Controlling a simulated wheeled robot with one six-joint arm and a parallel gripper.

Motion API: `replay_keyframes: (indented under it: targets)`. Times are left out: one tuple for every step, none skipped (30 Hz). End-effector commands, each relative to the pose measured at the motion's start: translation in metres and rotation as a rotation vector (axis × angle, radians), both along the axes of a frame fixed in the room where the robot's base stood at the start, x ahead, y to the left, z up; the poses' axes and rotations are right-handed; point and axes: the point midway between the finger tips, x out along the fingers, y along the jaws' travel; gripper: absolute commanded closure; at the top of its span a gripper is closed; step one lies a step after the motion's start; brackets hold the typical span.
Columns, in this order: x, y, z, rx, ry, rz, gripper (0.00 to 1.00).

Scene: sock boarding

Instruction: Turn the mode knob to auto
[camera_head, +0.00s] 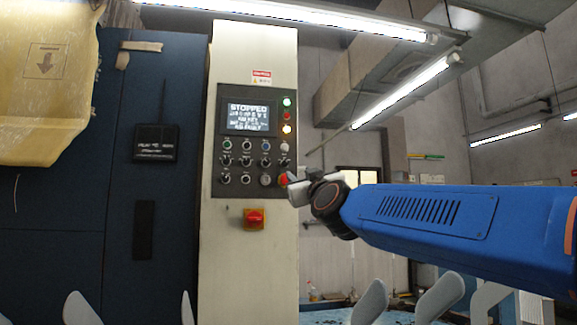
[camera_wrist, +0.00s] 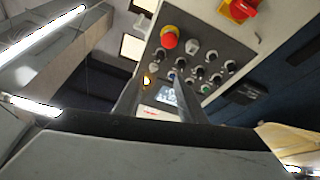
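The control panel (camera_head: 248,140) is on a cream cabinet, with rows of knobs and buttons below a screen. Several black knobs (camera_head: 246,179) show there; labels are too small to read, so I cannot tell which is the mode knob or its setting. The knobs (camera_wrist: 197,73) also show in the wrist view, with the panel seen upside down. My gripper (camera_head: 294,190) is at the panel's lower right edge, in front of the red mushroom button. In the wrist view my gripper (camera_wrist: 158,84) has its two fingers apart, with nothing seen between them.
The red mushroom button (camera_wrist: 169,37) is close to my fingers. A red rotary switch (camera_head: 254,219) on a yellow plate is below the panel. The screen (camera_head: 248,118) reads STOPPED. Pale foot-shaped boards (camera_head: 370,303) stand along the bottom. A yellow cover (camera_head: 45,80) hangs at upper left.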

Motion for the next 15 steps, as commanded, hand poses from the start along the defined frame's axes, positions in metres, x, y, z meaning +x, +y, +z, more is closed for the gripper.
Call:
replay_keyframes:
  targets:
    - [0.008, 0.003, 0.002, 0.0, 0.001, 0.0, 0.63]
    - [0.012, 0.004, 0.004, 0.0, 0.001, 0.0, 0.63]
    - [0.018, 0.006, 0.006, -0.001, 0.002, -0.001, 0.63]
    - [0.022, 0.008, 0.008, -0.001, 0.0, -0.002, 0.63]
    - [0.026, 0.009, 0.009, -0.001, 0.0, -0.002, 0.63]
    - [0.032, 0.011, 0.012, -0.001, 0.001, -0.001, 0.63]
    - [0.037, 0.012, 0.013, -0.001, 0.002, -0.001, 0.63]
    - [0.04, 0.014, 0.015, -0.001, 0.002, -0.001, 0.63]
    - [0.045, 0.016, 0.018, 0.0, 0.001, 0.0, 0.63]
    - [0.05, 0.017, 0.019, 0.0, 0.002, -0.001, 0.63]
    - [0.054, 0.019, 0.021, 0.001, 0.002, -0.001, 0.63]
    - [0.059, 0.02, 0.023, 0.0, 0.002, -0.001, 0.63]
    - [0.063, 0.022, 0.025, 0.0, 0.001, 0.0, 0.63]
    - [0.067, 0.024, 0.026, -0.001, 0.002, 0.0, 0.63]
    - [0.072, 0.025, 0.029, -0.001, 0.002, 0.0, 0.63]
